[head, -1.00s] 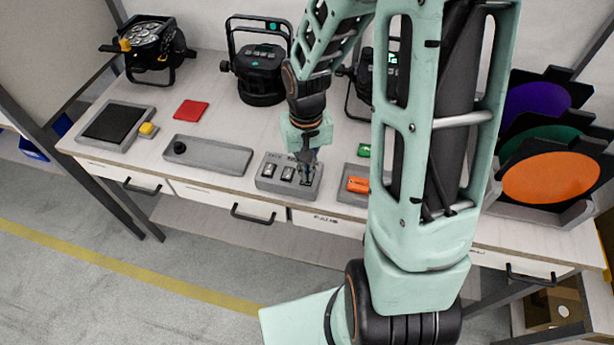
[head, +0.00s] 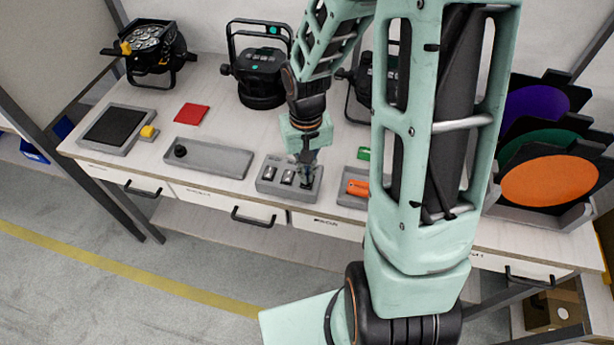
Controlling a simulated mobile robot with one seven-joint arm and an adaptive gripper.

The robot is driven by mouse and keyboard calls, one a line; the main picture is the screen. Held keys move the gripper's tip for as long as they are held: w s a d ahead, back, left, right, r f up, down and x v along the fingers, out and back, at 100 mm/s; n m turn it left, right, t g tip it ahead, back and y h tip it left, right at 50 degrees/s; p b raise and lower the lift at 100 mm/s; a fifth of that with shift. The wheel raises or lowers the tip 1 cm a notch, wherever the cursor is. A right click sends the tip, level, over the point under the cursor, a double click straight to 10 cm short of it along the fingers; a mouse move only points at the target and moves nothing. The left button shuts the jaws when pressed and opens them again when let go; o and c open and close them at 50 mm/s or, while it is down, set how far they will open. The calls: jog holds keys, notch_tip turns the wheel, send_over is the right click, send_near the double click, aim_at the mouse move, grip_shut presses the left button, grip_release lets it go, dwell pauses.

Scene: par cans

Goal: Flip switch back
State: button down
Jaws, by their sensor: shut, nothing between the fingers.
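A grey switch box (head: 272,187) sits near the front edge of the bench in the head view. Two rocker switches show on it, the left switch (head: 269,173) and the middle switch (head: 288,177). My gripper (head: 306,182) is shut and empty, pointing down at the right part of the box. It covers the right switch there, so I cannot tell that switch's position or whether the fingertips touch it.
A grey tray with a black knob (head: 180,151) lies left of the box. A tray with an orange item (head: 358,188) lies close on the right. Par cans (head: 260,72) stand behind. Coloured filter discs (head: 550,181) stand at the right.

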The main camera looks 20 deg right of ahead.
jog(key=shift+r+p, duration=1.9)
jog(key=shift+r, duration=0.85)
